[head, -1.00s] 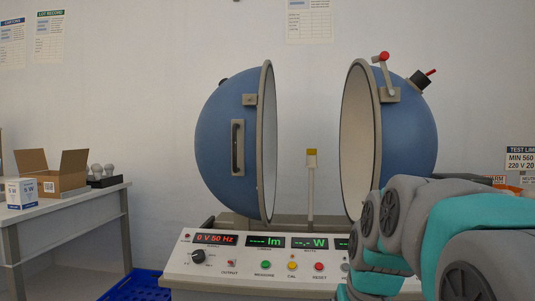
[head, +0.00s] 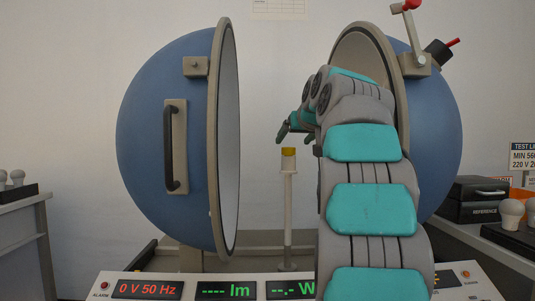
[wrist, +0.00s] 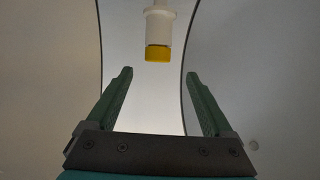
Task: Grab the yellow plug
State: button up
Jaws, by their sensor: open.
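The yellow plug (head: 288,158) sits on top of a slim white post (head: 288,205) between the two halves of the opened blue sphere. In the wrist view the yellow plug (wrist: 158,53) shows at the top centre, on the end of its white holder (wrist: 159,22). My gripper (wrist: 157,75) is open and empty, with its two green fingers apart. The plug appears beyond the fingertips, in line with the gap between them. In the head view my gripper (head: 283,133) is near the post, just above and beside the plug, partly hidden by my arm.
The left sphere half (head: 165,130) and right sphere half (head: 440,130) stand close on either side. The control panel (head: 115,285) lies in front. A black reference case (head: 475,200) and white bulbs (head: 511,212) sit at the right. A table (head: 22,200) with bulbs stands at the left.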

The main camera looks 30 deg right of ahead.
aim_at(289, 148)
jog(key=x, duration=0.6)
jog(key=shift+w+d+f, duration=0.2)
jog(key=shift+w+d, duration=0.05)
jog(key=shift+d, duration=0.1)
jog(key=shift+w+d+f+p, duration=0.15)
jog(key=shift+w+p, duration=0.15)
jog(key=shift+w, duration=0.15)
grip_shut()
dwell(0.5)
jog(key=shift+r+p, duration=0.8)
jog(key=shift+r, duration=0.85)
